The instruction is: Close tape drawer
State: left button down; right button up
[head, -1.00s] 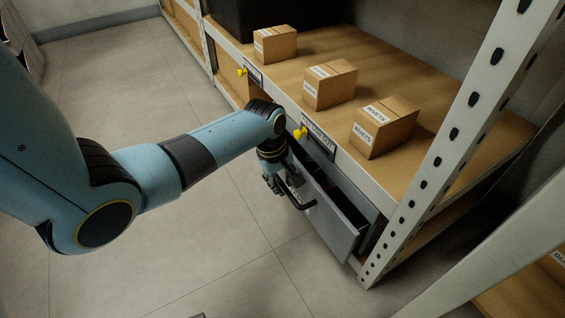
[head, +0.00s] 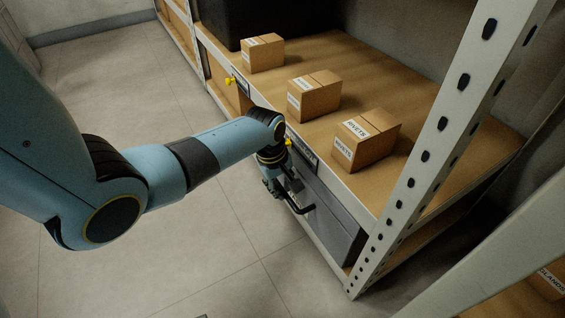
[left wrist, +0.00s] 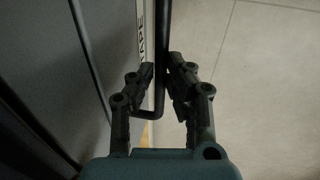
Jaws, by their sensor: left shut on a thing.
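The grey tape drawer (head: 328,215) is under the shelf top at the right of the head view. Its front looks flush, or nearly so, with the frame; a small remaining gap cannot be ruled out. The dark bar handle (head: 303,209) sticks out from its front. My left gripper (head: 270,188) is at the handle. In the left wrist view, the fingers of my left gripper (left wrist: 163,78) are shut around the handle bar (left wrist: 163,28), beside a label strip (left wrist: 142,30) whose letters seem to read TAPE. My right gripper is out of view.
Several cardboard boxes, including a rivets box (head: 365,140), stand on the wooden shelf top (head: 330,60). A perforated metal upright (head: 430,150) rises right of the drawer. A yellow knob (head: 230,80) sticks out farther along. The tiled floor (head: 190,250) is clear.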

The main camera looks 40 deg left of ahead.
pick_arm(q)
jog(key=shift+w, duration=0.2)
jog(key=c, duration=1.3)
grip_release()
jog(key=shift+w+d, duration=0.1)
jog(key=shift+d, duration=0.05)
jog(key=shift+c, duration=0.2)
notch_tip(320, 180, up, 12)
jog(key=s, duration=0.2)
jog(key=shift+a, duration=0.45)
jog(key=shift+s+f, duration=0.15)
jog(key=shift+s, duration=0.05)
